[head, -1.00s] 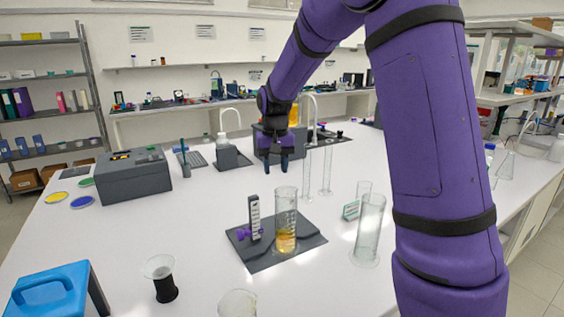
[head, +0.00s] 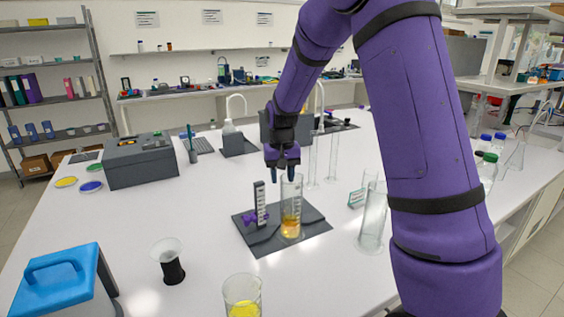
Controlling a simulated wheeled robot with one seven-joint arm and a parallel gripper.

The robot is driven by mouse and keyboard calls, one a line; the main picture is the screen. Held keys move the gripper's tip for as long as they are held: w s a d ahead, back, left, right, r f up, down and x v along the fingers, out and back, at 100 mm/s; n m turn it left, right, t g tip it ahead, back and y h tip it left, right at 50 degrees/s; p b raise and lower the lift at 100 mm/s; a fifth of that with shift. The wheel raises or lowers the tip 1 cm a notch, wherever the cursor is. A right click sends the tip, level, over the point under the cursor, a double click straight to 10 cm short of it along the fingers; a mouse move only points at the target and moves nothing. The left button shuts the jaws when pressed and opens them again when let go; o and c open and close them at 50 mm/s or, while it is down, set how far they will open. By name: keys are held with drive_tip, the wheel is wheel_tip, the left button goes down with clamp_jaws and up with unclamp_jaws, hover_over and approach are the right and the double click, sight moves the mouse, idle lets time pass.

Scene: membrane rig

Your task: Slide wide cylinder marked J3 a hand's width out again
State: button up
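A wide clear glass cylinder (head: 291,212) with amber liquid in its lower part stands upright on a dark grey base plate (head: 262,246). A small upright scale with a purple clamp (head: 258,207) stands just left of it. Another wide clear cylinder (head: 373,222) stands to the right on the bench, looking empty and partly beside my arm. I cannot read J3 on either. My gripper (head: 282,170) points down with its two fingers apart and nothing visible between them. Its right finger overlaps the amber cylinder's top in the picture; contact cannot be told.
Two tall thin cylinders (head: 313,157) stand behind. A beaker with yellow contents (head: 242,297), a black-based funnel vessel (head: 170,262) and a blue-lidded box (head: 62,283) are at the front. A grey instrument box (head: 140,165) is back left.

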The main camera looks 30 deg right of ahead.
sight(282, 185)
drive_tip(key=shift+f, duration=1.75)
clamp_jaws()
